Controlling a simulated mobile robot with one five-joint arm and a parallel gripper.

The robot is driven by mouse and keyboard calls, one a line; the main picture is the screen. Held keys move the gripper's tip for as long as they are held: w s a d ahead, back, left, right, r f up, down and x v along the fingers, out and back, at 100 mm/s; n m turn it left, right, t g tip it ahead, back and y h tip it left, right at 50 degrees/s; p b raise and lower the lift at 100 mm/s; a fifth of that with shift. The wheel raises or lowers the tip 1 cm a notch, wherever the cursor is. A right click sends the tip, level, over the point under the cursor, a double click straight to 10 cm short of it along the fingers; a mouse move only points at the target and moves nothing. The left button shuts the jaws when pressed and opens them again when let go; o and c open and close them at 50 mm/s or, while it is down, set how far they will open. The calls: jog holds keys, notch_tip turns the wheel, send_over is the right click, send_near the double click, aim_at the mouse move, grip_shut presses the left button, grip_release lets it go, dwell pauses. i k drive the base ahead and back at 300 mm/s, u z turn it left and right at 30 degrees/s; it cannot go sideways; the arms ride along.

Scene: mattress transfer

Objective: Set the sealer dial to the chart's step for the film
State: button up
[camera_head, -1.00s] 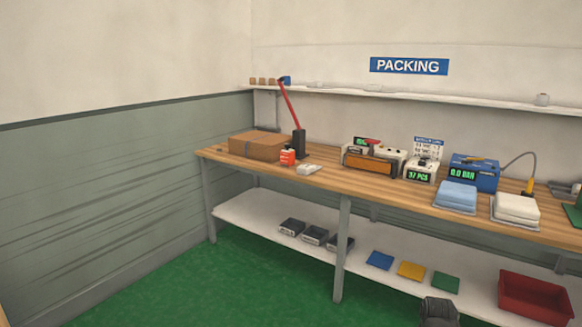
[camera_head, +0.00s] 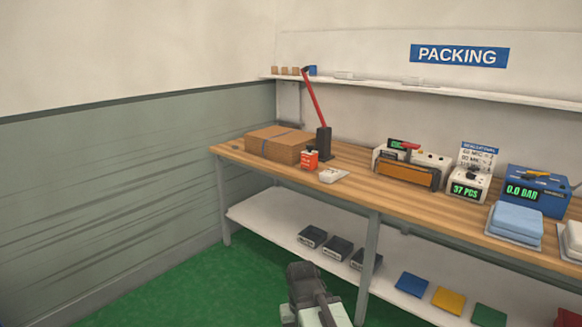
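The sealer (camera_head: 430,162) seems to be the pale bench unit with a long brown-orange front, a red lever and a small green display. Its dial is too small to make out. A chart card (camera_head: 479,155) with a blue heading stands to its right, behind a white unit reading 37 PCS. Its lines seem to give film thickness in MIC with step numbers, but they are blurred. I cannot tell which film is meant. My gripper (camera_head: 304,272) shows dark grey at the bottom, in front of the bench and well away from the sealer; its fingers are unclear.
The wooden bench (camera_head: 345,200) holds a cardboard box (camera_head: 280,144), a red-handled tool (camera_head: 322,142), an orange-red container (camera_head: 311,159) and a blue 0.0 BAR unit (camera_head: 538,190). The lower shelf (camera_head: 270,219) holds dark trays and coloured packs. Green floor is clear at left.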

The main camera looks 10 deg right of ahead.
aim_at(469, 176)
jog(key=i, duration=1.85)
jog(key=z, duration=0.7)
jog(key=k, duration=0.85)
jog(key=z, duration=0.15)
jog(key=i, duration=0.9)
jog(key=u, duration=0.1)
